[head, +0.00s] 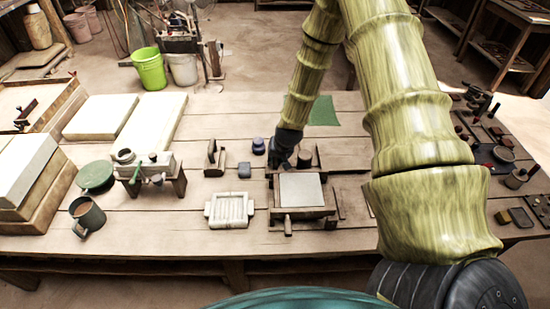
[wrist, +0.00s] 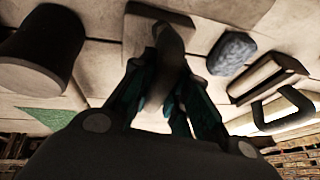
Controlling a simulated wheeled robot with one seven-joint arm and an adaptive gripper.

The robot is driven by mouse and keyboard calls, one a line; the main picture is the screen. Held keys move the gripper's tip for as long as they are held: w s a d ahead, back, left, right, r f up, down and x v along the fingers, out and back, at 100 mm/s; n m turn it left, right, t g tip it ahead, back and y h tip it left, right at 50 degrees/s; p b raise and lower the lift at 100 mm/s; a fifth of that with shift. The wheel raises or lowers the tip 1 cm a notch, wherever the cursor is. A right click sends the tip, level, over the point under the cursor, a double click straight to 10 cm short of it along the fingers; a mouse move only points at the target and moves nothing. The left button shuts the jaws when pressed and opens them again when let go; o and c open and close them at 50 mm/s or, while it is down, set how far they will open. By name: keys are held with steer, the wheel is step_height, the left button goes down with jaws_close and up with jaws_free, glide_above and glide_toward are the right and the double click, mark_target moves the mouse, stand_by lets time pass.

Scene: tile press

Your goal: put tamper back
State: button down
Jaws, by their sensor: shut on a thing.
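My gripper (head: 285,150) is low over the table at the back left corner of the tile press (head: 302,211). In the head view the gripper hides most of the tamper. I cannot tell whether the tamper touches the table.
A dark cylinder (head: 305,159) stands just right of my gripper, and a dark-blue round knob (head: 258,146) just left. A green cloth (head: 323,111) lies behind.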

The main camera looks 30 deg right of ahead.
steer(key=c, duration=1.4)
jaws_free()
steer(key=shift+f, duration=0.1)
steer(key=shift+o, duration=0.2)
steer(key=shift+r, duration=0.2)
steer(key=b+v, duration=0.2)
steer(key=v, duration=0.9)
steer(key=shift+s+r, duration=0.25)
steer(key=shift+r, duration=0.1)
